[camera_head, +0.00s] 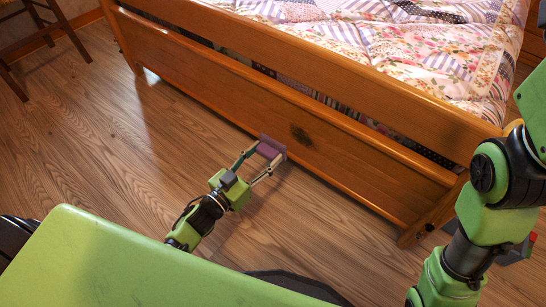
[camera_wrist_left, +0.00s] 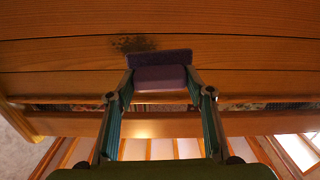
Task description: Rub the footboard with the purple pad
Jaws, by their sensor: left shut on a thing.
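The wooden footboard (camera_head: 240,92) of the bed runs diagonally across the head view, with a dark smudge (camera_head: 301,136) on its lower panel. My left gripper (camera_head: 262,160) is shut on the purple pad (camera_head: 270,150), holding it close to the lower panel, to the left of the smudge. In the left wrist view, the pad (camera_wrist_left: 160,77) sits between the fingertips, its dark face toward the wood, and the smudge (camera_wrist_left: 132,43) shows just beyond it, partly hidden. I cannot tell whether the pad touches the wood.
A patchwork quilt (camera_head: 400,40) covers the bed behind the footboard. A wooden chair (camera_head: 45,30) stands at the top left. The wood floor (camera_head: 130,150) in front of the footboard is clear on the left. A bed leg (camera_head: 415,235) stands near my right arm.

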